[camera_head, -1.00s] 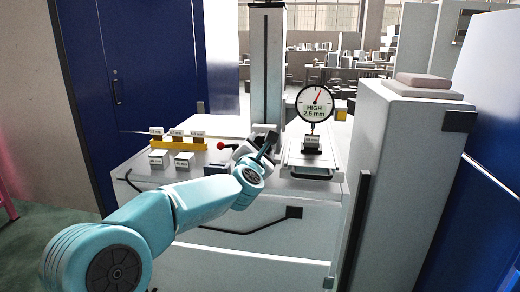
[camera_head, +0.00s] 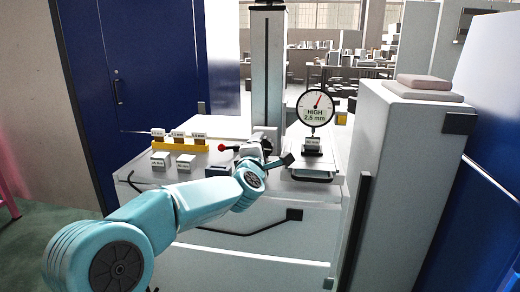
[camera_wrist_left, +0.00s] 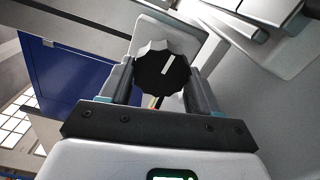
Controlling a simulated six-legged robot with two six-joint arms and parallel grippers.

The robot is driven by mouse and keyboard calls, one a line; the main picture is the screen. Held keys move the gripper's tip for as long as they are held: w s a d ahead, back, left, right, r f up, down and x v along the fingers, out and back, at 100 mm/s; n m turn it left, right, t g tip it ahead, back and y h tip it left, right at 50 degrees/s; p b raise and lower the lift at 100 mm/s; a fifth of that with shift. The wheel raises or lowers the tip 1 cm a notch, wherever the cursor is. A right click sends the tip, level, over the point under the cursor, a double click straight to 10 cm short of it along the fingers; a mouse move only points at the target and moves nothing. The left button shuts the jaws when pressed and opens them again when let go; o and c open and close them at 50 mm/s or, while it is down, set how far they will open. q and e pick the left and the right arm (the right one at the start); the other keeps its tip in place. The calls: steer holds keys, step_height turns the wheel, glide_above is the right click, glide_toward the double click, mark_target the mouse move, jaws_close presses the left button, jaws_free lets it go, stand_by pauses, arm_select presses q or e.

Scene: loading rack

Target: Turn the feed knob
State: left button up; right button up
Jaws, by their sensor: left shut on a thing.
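The feed knob (camera_wrist_left: 162,70) is black and scalloped with a white pointer line. It shows in the left wrist view on a light grey housing. My left gripper (camera_wrist_left: 160,80) is shut on it, with one finger on each side. In the head view my left gripper (camera_head: 258,150) is at the foot of the grey column, and the knob is hidden behind it. My right gripper is not in view.
A red ball-ended lever (camera_head: 221,146) is left of my left gripper. A yellow rack (camera_head: 180,145) holds several labelled blocks, with more blocks in front. A tall grey cabinet (camera_head: 400,180) stands at right. A blue cabinet (camera_head: 130,90) stands at left.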

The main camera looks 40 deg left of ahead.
arm_select(q)
steer(key=shift+r, duration=0.2)
steer(key=o, duration=1.1)
steer(key=shift+c, duration=0.2)
steer(key=shift+f, duration=0.15)
steer(key=b+v, duration=0.2)
steer(key=v, duration=1.4)
steer(key=shift+s+d, duration=0.15)
steer(key=shift+s, duration=0.05)
